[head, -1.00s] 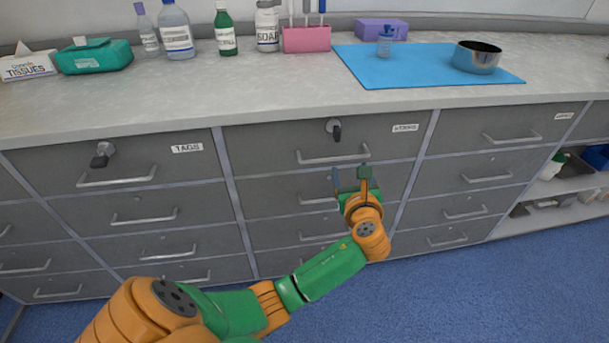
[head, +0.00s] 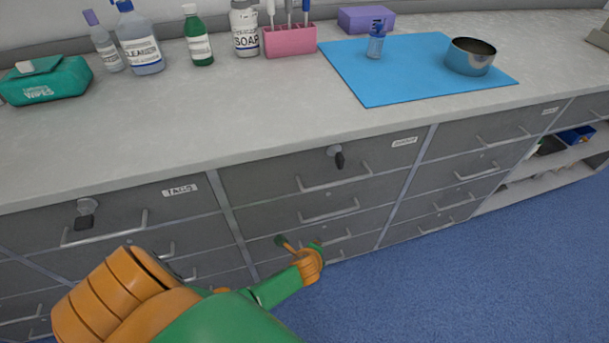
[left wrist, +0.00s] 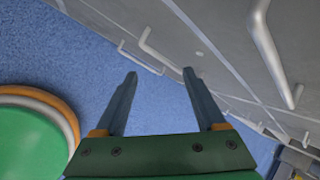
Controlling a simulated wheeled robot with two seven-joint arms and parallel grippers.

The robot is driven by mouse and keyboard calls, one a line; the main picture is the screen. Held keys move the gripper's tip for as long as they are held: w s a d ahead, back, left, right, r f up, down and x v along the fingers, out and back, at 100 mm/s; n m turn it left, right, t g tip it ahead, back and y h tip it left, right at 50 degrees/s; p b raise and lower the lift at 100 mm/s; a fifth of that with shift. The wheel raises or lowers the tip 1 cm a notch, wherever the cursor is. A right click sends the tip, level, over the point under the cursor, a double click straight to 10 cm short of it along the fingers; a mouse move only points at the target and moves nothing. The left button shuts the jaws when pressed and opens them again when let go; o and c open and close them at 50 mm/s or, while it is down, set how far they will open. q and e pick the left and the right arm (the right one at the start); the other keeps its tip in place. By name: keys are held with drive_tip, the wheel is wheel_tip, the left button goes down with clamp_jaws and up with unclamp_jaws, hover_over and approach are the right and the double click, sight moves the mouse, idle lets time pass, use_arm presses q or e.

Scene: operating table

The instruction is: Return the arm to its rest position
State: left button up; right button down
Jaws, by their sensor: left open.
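My left arm (head: 275,290), orange and green, reaches in from the bottom left of the head view. My left gripper (head: 300,243) is low in front of the grey drawer fronts, below the countertop. In the left wrist view its two fingers (left wrist: 160,76) stand wide apart with nothing between them. Blue floor and drawer fronts show beyond the fingers. I cannot tell exactly how far the fingers are from the handles. My right gripper is in neither view.
Grey drawers with bar handles (head: 335,178) and keyed locks (head: 337,156) fill the cabinet front. On the counter (head: 260,120) stand bottles, a pink holder (head: 290,41), a blue mat (head: 400,80) and a metal bowl (head: 470,57). Blue floor (head: 480,270) is clear at right.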

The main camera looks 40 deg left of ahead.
use_arm(q)
drive_tip(key=shift+s+f, duration=0.25)
drive_tip(key=shift+s, duration=0.1)
drive_tip(key=s+d+f+n+g+h+p, duration=0.1)
drive_tip(key=s+n+p, duration=0.3)
drive_tip(key=s, duration=1)
drive_tip(key=s+d+f+n+g+h+p, duration=0.1)
drive_tip(key=s+n+g+p, duration=0.3)
drive_tip(key=s+n, duration=0.7)
drive_tip(key=s+f+h, duration=0.1)
drive_tip(key=s, duration=0.2)
drive_tip(key=shift+s+p, duration=0.25)
drive_tip(key=shift+p, duration=0.05)
drive_tip(key=shift+f, duration=0.1)
